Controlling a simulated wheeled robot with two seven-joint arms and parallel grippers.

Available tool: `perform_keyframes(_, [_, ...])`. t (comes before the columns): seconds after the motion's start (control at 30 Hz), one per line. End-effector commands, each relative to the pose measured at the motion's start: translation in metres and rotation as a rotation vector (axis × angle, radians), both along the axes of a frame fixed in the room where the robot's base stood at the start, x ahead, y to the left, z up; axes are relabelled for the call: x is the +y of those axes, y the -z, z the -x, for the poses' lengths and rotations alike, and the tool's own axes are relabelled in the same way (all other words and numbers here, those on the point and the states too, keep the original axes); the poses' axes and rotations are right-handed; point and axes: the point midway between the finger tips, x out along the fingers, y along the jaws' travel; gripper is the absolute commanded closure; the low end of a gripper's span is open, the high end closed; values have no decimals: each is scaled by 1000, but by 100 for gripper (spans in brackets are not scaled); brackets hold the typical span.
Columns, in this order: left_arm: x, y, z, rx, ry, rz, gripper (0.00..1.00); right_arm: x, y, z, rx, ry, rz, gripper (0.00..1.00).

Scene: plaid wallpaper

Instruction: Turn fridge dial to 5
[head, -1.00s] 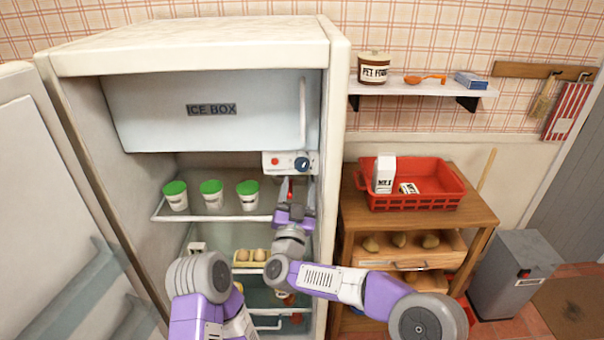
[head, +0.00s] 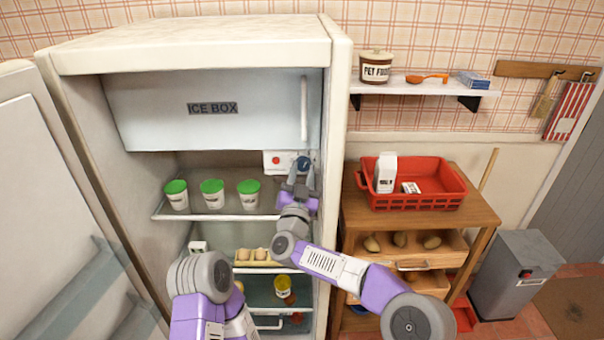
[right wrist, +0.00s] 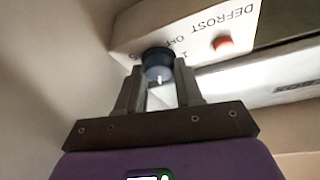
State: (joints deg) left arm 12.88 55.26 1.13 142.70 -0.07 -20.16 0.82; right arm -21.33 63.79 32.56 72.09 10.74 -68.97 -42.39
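The fridge dial (head: 304,161) is a dark blue knob on a white control panel (head: 270,157) under the ice box. It also shows in the right wrist view (right wrist: 157,63), where the panel appears upside down, with a red button (right wrist: 222,43) beside "DEFROST" lettering. A white mark shows on the dial's edge nearest my gripper; which number it meets is unclear. My right gripper (head: 301,172) is open at the dial. In the right wrist view its two fingertips (right wrist: 159,72) stand either side of the dial; contact cannot be told. My left gripper is out of view.
Green-lidded tubs (head: 212,193) stand on the shelf (head: 232,217) left of my right gripper. Eggs (head: 255,255) and a yellow jar (head: 283,286) sit lower. The fridge's right wall (head: 333,200) is close to my right gripper; the ice box (head: 210,120) is above.

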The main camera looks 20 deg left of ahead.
Motion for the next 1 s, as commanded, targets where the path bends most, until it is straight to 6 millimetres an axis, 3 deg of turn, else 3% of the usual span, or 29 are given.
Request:
perform_keyframes(0.03, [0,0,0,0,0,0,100,0,0,0,0,1,0,76])
perform_keyframes(0.17, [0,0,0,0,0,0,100,0,0,0,0,1,0,95])
perform_keyframes(0.57, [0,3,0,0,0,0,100,1,0,1,23,-1,-80,95])
perform_keyframes(1.0, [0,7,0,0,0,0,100,4,-3,1,125,1,-435,95])
